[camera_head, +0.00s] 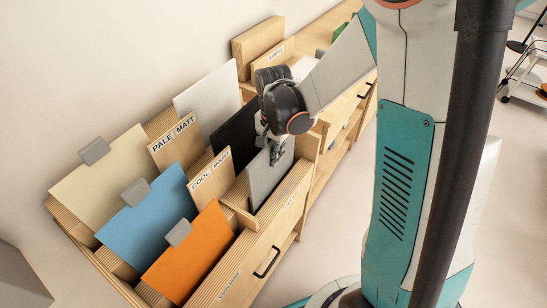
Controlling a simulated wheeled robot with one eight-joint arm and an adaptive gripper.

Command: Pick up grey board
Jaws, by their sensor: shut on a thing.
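The grey board (266,176) stands upright and slightly tilted in the front right slot of a wooden rack (245,262). My gripper (275,152) is at its upper right edge, shut on it. My wrist hides part of the board's top, and the rack's front wall hides its lower edge. I cannot tell whether the board is lifted from the slot.
A black board (236,133) stands just behind the grey one, with a white board (210,98) behind that. Orange (190,255), blue (150,230) and cream (100,180) boards with grey clips stand left. Wooden label dividers (210,181) separate them. Open floor lies right.

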